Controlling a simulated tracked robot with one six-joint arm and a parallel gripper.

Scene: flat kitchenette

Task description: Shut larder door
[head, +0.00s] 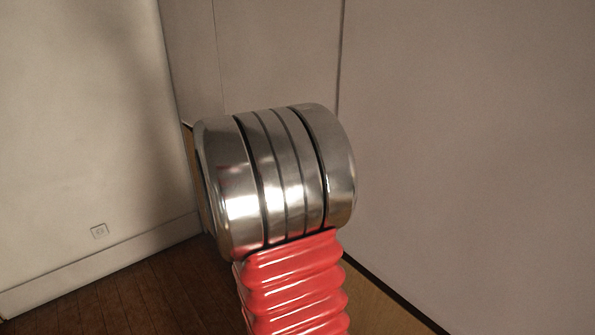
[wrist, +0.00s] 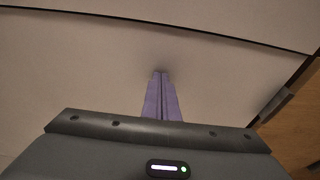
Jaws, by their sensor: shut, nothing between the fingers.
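Pale flat cabinet panels fill the back and right of the head view, with a thin dark gap between them. The large right panel (head: 470,150) looks like a larder door, but I cannot tell for sure which panel it is or how far it stands open. In the wrist view a pale panel (wrist: 90,65) lies right ahead of my gripper (wrist: 161,76). Its purple fingers are together with nothing between them. The fingertips are at or close to the panel surface; I cannot tell if they touch. My arm hides the gripper in the head view.
Dark wooden floor (head: 150,295) shows at the lower left. A dark edge and a wood-coloured surface (wrist: 295,120) lie at the right in the wrist view.

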